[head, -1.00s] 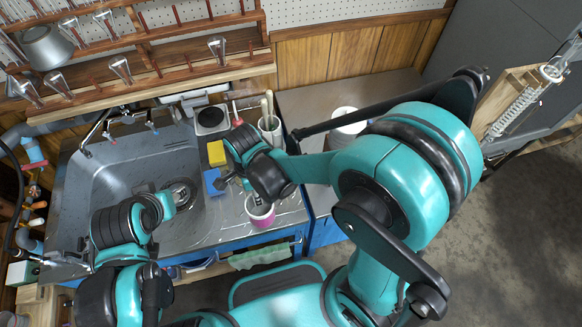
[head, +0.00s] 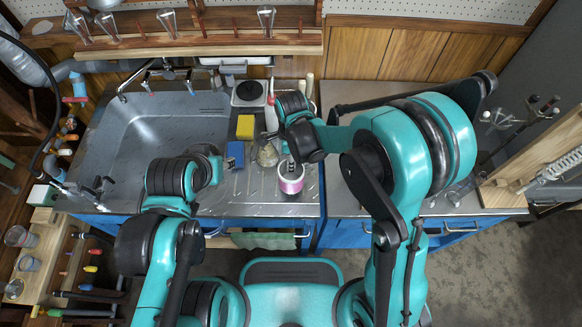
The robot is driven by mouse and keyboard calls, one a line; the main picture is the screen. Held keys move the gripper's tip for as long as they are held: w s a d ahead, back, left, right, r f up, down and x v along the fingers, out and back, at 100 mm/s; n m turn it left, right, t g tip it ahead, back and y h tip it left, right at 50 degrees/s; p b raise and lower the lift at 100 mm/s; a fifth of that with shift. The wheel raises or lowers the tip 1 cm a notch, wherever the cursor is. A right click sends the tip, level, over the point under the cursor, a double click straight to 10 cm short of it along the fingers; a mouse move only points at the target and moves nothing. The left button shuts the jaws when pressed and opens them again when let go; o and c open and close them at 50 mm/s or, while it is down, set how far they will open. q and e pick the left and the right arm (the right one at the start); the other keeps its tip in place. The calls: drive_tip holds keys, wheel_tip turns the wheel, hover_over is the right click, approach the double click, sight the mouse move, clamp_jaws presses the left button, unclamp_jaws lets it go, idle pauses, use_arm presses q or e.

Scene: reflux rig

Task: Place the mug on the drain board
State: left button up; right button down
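The mug (head: 291,182), pink with a white rim, shows in the head view at the front right of the drain board (head: 249,203), the ribbed metal area right of the sink. It looks upright. I cannot tell whether it rests on the metal or is just above it. A small dark piece shows in its mouth; I cannot tell what it is. My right gripper (head: 268,137) is small and partly hidden by its wrist, behind and left of the mug. My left gripper (head: 214,164) is over the right part of the sink, away from the mug. Neither gripper's fingers show clearly.
A yellow sponge (head: 245,127), a blue sponge (head: 235,154) and a glass flask (head: 267,155) stand left of and behind the mug. The sink basin (head: 125,145) is open on the left. A wooden rack (head: 190,47) of glassware hangs behind.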

drive_tip(key=shift+f+b, duration=1)
drive_tip(key=shift+f, duration=1)
drive_tip(key=shift+f, duration=0.1)
drive_tip(key=c, duration=1)
unclamp_jaws()
wheel_tip(320, 180, up, 12)
drive_tip(key=p, duration=0.4)
drive_tip(key=shift+p, duration=0.35)
